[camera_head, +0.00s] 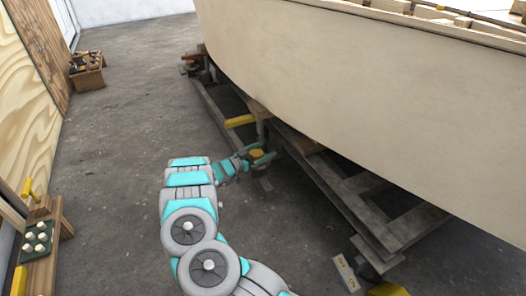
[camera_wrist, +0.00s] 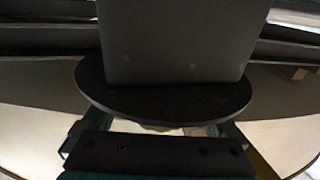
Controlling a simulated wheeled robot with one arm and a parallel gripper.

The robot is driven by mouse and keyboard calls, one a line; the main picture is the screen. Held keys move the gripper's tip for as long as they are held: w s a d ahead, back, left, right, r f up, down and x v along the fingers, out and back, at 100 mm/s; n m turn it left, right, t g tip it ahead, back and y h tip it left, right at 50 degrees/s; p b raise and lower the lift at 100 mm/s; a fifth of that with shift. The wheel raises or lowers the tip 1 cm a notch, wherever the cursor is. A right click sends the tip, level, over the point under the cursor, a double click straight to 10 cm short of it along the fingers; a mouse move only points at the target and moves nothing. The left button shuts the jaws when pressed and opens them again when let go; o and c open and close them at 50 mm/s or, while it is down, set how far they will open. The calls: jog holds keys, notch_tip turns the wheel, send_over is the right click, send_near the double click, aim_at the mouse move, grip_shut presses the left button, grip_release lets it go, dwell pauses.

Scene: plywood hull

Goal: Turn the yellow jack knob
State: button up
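The knob cannot be made out clearly there, and I see no clear contact between fingers and knob.
The pale hull (camera_head: 350,75) overhangs the timber cradle (camera_head: 345,195) to the right. A yellow bar (camera_head: 240,121) lies just beyond my gripper. A wooden stand with a green tray (camera_head: 37,240) is at left, a wooden crate (camera_head: 88,78) farther back. The concrete floor between is clear.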

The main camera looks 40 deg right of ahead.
aim_at(251, 156)
jog(key=a, duration=0.7)
jog(key=shift+w+a+p, duration=0.1)
jog(key=shift+a+p, duration=0.2)
jog(key=shift+a, duration=0.1)
dwell(0.4)
